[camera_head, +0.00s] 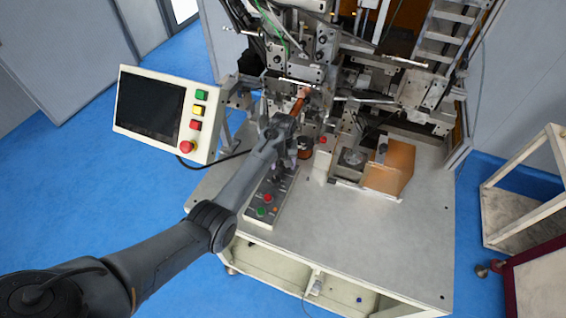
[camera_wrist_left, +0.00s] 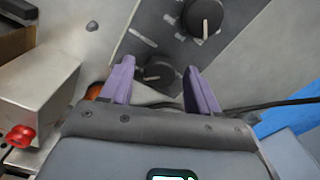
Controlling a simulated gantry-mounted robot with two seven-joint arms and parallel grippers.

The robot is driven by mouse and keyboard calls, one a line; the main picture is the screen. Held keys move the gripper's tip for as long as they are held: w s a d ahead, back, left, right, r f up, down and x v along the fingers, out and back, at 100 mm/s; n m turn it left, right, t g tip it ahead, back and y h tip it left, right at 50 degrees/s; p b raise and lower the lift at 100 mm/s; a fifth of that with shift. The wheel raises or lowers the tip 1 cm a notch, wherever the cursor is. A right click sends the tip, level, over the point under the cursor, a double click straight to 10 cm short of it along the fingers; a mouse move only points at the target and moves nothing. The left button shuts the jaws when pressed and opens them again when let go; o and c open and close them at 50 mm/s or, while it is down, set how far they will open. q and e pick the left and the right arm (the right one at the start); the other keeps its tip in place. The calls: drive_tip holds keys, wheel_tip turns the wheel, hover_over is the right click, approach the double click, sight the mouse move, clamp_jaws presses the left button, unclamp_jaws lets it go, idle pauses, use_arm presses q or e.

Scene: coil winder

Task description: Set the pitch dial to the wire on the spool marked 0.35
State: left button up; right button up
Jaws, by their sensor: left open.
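In the left wrist view, a dark panel (camera_wrist_left: 140,45) carries two black knobs with white pointer lines. One knob (camera_wrist_left: 203,18) is at the upper right; the other knob (camera_wrist_left: 158,73) lies between the purple fingertips of my left gripper (camera_wrist_left: 160,72). The gripper is open; I cannot tell if it touches the knob. In the head view my left gripper (camera_head: 285,163) is over the far end of the button panel (camera_head: 266,203), and the arm hides part of it. Which knob is the pitch dial is not readable. No 0.35 marking is readable. My right gripper is not in view.
A copper-orange part (camera_head: 299,101) and a dark reddish round part (camera_head: 305,149) are close behind the gripper. A screen console (camera_head: 150,105) stands at the left. A brown box (camera_head: 391,168) sits at the right. The front of the grey bench (camera_head: 350,235) is clear.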

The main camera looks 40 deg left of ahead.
use_arm(q)
drive_tip(key=shift+c, duration=0.2)
drive_tip(key=c, duration=1)
